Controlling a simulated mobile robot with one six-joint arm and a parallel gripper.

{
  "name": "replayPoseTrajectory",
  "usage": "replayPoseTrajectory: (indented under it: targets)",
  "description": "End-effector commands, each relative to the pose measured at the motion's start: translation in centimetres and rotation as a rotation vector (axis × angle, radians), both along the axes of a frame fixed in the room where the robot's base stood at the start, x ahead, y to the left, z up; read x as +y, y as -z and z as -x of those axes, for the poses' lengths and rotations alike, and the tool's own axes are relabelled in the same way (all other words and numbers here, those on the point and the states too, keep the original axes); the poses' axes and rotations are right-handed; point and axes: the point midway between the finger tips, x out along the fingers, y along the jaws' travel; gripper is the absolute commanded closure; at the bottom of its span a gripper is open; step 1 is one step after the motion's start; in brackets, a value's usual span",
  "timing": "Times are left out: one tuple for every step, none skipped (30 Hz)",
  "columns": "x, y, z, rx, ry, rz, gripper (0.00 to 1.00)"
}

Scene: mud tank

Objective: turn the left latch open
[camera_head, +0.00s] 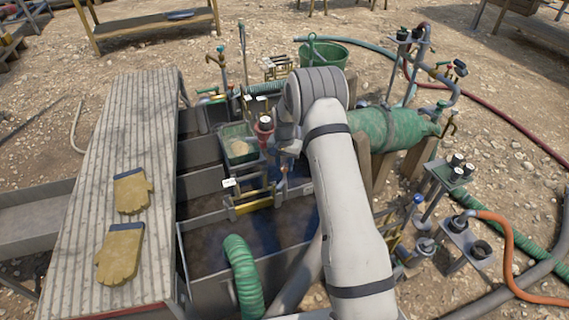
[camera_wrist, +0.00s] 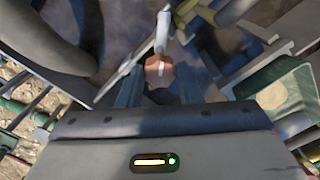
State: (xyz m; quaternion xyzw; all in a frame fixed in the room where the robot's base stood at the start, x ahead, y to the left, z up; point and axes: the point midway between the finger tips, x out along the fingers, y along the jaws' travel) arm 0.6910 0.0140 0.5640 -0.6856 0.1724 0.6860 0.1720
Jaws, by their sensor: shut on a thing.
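In the wrist view my gripper (camera_wrist: 159,90) has its two grey fingers on either side of a copper-coloured knob (camera_wrist: 158,72). It is shut on this knob. A pale grey lever (camera_wrist: 162,32) runs up from the knob in the picture; it looks like the left latch, but its mounting is blurred. In the head view my wrist hangs over the tank's inner part, next to a red funnel-like fitting (camera_head: 265,125). My arm hides much of this area there, and the fingers and latch cannot be made out clearly.
The dark mud tank (camera_head: 192,255) has several compartments. A green tray (camera_head: 238,143) stands close left of my wrist. A ribbed cover with yellow gloves (camera_head: 132,190) lies at left. A green cylinder (camera_head: 395,128) and pipework crowd the right. A green hose (camera_head: 242,275) enters the front compartment.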

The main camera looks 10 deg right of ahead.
Motion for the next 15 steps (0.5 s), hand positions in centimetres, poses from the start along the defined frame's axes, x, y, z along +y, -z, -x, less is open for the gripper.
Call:
replayPoseTrajectory:
  targets:
    - [0.02, -0.02, -0.01, 0.000, -0.042, -0.001, 0.91]
    - [0.02, -0.02, -0.01, 0.000, -0.071, -0.001, 0.91]
    - [0.02, -0.02, -0.01, 0.000, -0.108, -0.001, 0.91]
    - [0.02, -0.02, -0.01, 0.000, -0.137, -0.001, 0.91]
    - [0.02, -0.02, -0.01, 0.000, -0.166, -0.001, 0.91]
    - [0.03, -0.03, -0.01, 0.000, -0.203, -0.001, 0.91]
    - [0.02, -0.03, -0.02, 0.000, -0.232, -0.001, 0.91]
    - [0.02, -0.03, -0.02, 0.000, -0.261, -0.001, 0.91]
    - [0.02, -0.03, -0.02, 0.000, -0.298, -0.001, 0.91]
    - [0.02, -0.03, -0.02, 0.000, -0.327, -0.001, 0.91]
    - [0.02, -0.03, -0.02, 0.000, -0.356, -0.001, 0.91]
    - [0.02, -0.03, -0.02, 0.000, -0.393, -0.001, 0.91]
    - [0.02, -0.03, -0.02, -0.001, -0.422, -0.001, 0.91]
    - [0.02, -0.04, -0.02, -0.001, -0.450, -0.001, 0.91]
    - [0.02, -0.04, -0.02, -0.001, -0.487, -0.001, 0.91]
